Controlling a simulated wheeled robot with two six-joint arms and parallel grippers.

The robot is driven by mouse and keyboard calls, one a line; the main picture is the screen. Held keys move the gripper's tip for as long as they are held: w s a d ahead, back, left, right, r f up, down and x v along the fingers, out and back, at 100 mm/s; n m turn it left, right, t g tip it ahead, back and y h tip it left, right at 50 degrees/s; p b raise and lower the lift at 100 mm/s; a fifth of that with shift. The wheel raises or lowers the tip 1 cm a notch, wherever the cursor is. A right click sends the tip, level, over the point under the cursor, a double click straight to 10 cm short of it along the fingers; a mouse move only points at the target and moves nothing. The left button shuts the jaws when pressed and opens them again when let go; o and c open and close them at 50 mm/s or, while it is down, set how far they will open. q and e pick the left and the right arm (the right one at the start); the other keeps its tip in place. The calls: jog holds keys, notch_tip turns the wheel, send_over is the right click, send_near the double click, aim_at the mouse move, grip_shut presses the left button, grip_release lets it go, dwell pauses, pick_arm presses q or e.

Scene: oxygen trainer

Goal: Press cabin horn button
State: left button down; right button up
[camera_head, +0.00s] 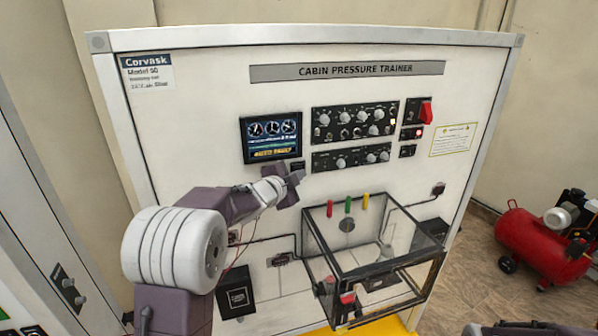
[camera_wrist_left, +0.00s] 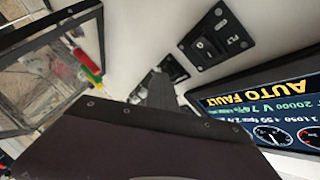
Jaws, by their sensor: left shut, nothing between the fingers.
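The cabin pressure trainer panel (camera_head: 215,105) stands upright in front of me. I cannot make out which control on it is the cabin horn button; no horn label is readable. My left gripper (camera_head: 293,180) is shut and empty, in front of the panel just below the screen (camera_head: 270,136). In the left wrist view its shut fingers (camera_wrist_left: 162,90) point at the panel, with dark controls partly hidden behind them. A small black switch plate (camera_wrist_left: 215,43) marked FLT is beside the screen there; it also shows in the head view (camera_head: 298,165). Contact cannot be told.
Knob panels (camera_head: 353,122) and a red switch (camera_head: 426,113) are right of the screen. A clear box with a dark frame (camera_head: 390,273) juts out below. Red, green and yellow pieces (camera_head: 348,205) are above it. A red compressor (camera_head: 540,245) stands at right.

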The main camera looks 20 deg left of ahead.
dwell(0.5)
pick_arm(q)
jog(key=shift+s+d+f+b, duration=0.1)
jog(key=shift+s+d+b, duration=0.2)
jog(key=shift+s+b, duration=0.25)
jog(key=s+d+b, duration=0.1)
jog(key=s, duration=0.1)
jog(key=s+d+b, duration=0.2)
jog(key=shift+s, duration=0.1)
dwell(0.5)
